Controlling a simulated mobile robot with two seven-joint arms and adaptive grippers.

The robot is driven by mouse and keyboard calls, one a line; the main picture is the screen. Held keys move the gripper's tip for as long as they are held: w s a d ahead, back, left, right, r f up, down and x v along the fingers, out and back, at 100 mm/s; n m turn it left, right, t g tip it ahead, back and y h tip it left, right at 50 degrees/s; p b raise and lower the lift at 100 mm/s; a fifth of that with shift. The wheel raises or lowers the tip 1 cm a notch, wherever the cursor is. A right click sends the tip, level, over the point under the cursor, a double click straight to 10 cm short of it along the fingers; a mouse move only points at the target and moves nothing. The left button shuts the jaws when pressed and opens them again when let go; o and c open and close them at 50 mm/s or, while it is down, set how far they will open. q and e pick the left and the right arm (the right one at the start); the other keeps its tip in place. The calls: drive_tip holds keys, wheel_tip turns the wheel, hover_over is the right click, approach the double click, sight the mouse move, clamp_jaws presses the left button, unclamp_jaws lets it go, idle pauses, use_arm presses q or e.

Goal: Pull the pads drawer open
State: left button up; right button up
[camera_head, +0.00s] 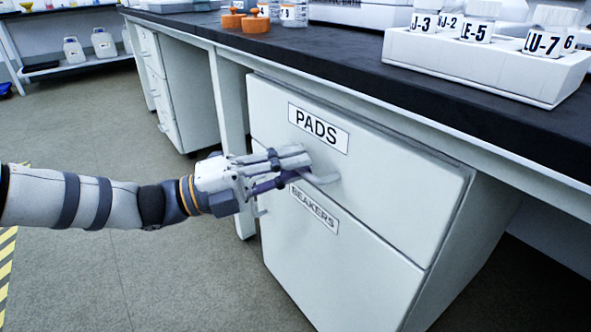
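The pads drawer (385,172) is the upper white drawer of the cabinet under the bench, with a black-on-white PADS label (319,128). Its front looks about flush with the drawer below, so it appears closed. Its pale handle (326,179) sticks out below the label and is partly hidden by my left gripper. My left gripper (304,168) comes in from the left, level with the handle, with its fingertips at the handle's left part. Whether the fingers are closed on the handle cannot be made out. My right gripper is out of view.
The beakers drawer (335,258) is directly below, closed. The dark bench top (340,65) overhangs the drawers and carries a white rack (485,64) of labelled vials and orange-based items (255,24). The floor (150,280) in front is clear.

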use_arm(q)
drive_tip(key=shift+w+d, duration=0.1)
drive_tip(key=shift+d, duration=0.25)
drive_tip(key=shift+r, duration=0.1)
drive_tip(key=shift+c, duration=0.4)
clamp_jaws()
